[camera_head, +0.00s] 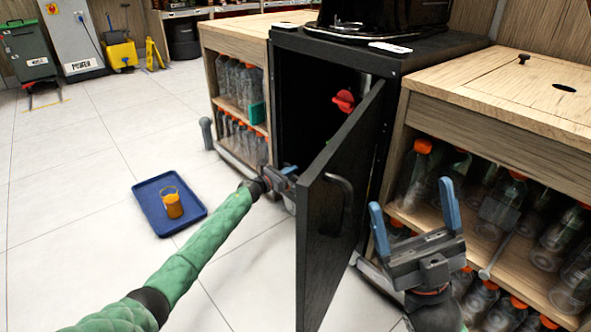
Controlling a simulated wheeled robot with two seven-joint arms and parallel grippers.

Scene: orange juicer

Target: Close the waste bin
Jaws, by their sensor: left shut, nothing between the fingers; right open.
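The black cabinet (291,75) under the juicer, apparently the waste bin housing, stands open. Its black door (325,228) swings out toward me, with a curved handle (341,189) on its right face. Inside it is dark, with a red part (344,101) near the top. My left gripper (285,178) is shut and empty on the inner side of the door, close to its left edge. The door hides part of it, and I cannot tell whether they touch. My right gripper (411,199) is open and empty, right of the door, fingers pointing up.
Wooden shelves with bottles stand left (233,86) and right (492,180) of the cabinet. A blue tray (150,206) with an orange jug (172,203) lies on the floor. A dark wheeled bin (27,48) stands far left. The left floor is mostly clear.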

